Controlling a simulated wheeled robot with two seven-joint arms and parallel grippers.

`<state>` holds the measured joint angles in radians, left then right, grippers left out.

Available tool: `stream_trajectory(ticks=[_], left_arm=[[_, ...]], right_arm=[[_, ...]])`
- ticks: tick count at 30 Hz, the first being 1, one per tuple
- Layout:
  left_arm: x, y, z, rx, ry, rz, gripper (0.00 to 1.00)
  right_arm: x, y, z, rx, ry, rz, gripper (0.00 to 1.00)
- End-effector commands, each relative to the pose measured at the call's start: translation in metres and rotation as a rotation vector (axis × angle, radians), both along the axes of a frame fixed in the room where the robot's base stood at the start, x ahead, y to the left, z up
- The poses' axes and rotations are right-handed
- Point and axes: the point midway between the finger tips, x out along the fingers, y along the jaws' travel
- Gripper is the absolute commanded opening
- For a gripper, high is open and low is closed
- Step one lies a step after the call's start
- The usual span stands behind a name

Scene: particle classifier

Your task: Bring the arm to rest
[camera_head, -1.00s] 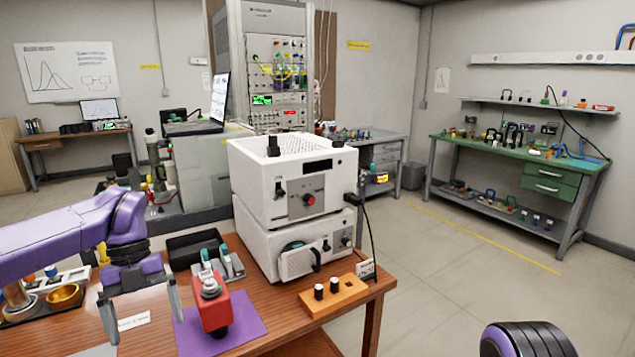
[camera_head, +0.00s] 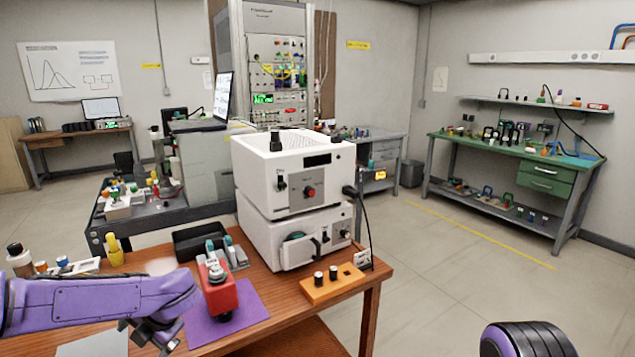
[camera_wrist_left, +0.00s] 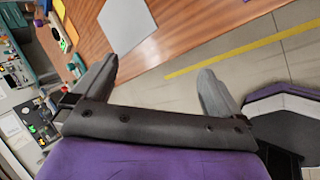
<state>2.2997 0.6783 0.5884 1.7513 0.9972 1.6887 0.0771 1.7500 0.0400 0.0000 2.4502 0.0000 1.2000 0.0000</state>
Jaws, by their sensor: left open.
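My left arm (camera_head: 90,303), purple, comes in low from the left in the head view and lies over the front left of the wooden table. Its gripper (camera_head: 155,335) is partly hidden by the wrist there. In the left wrist view the two fingers of the left gripper (camera_wrist_left: 158,75) stand wide apart with nothing between them. Beyond them are the table edge and bare floor. My right gripper is not in view.
A red device (camera_head: 219,288) stands on a purple mat (camera_head: 245,312) right of the arm. Behind are a black tray (camera_head: 200,240) and stacked white instruments (camera_head: 293,200). An orange block (camera_head: 333,286) sits at the right table edge. A grey sheet (camera_head: 95,345) lies in front.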

Motion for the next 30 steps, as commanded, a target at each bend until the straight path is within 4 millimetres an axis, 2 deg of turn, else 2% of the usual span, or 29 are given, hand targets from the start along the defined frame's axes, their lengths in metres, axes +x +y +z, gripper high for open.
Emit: stream_trajectory(ticks=[2, 5, 6, 8, 9, 11, 12, 15, 18, 19, 22, 30], left_arm=[[-0.005, -0.009, -0.039, 0.163, 0.063, -0.276, 1.00], [-0.027, -0.033, -0.103, 0.350, 0.197, -0.737, 1.00], [-0.045, -0.045, -0.130, 0.398, 0.263, -0.922, 1.00], [-0.081, -0.062, -0.168, 0.436, 0.368, -1.188, 1.00], [-0.108, -0.070, -0.190, 0.444, 0.436, -1.348, 1.00], [-0.154, -0.079, -0.217, 0.433, 0.538, -1.560, 1.00], [-0.185, -0.081, -0.231, 0.415, 0.602, -1.681, 1.00], [-0.255, -0.078, -0.252, 0.357, 0.747, -1.898, 1.00], [-0.301, -0.065, -0.260, 0.317, 0.868, -1.985, 1.00], [-0.309, -0.061, -0.262, 0.311, 0.896, -1.997, 1.00], [-0.324, -0.060, -0.269, 0.292, 0.932, -2.026, 1.00], [-0.324, -0.060, -0.269, 0.289, 0.930, -2.020, 1.00]], right_arm=[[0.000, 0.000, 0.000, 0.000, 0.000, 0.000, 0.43], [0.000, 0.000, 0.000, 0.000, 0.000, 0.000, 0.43], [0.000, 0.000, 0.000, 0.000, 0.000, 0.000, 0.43], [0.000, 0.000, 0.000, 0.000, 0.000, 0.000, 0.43], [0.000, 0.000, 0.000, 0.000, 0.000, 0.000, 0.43], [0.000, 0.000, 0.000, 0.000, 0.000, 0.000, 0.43], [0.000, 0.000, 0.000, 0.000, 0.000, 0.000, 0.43], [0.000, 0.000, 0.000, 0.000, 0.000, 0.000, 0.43], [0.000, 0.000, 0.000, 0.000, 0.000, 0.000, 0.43], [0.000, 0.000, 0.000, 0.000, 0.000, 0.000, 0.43], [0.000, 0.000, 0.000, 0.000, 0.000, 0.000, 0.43], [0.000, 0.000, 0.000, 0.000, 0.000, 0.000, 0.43]])
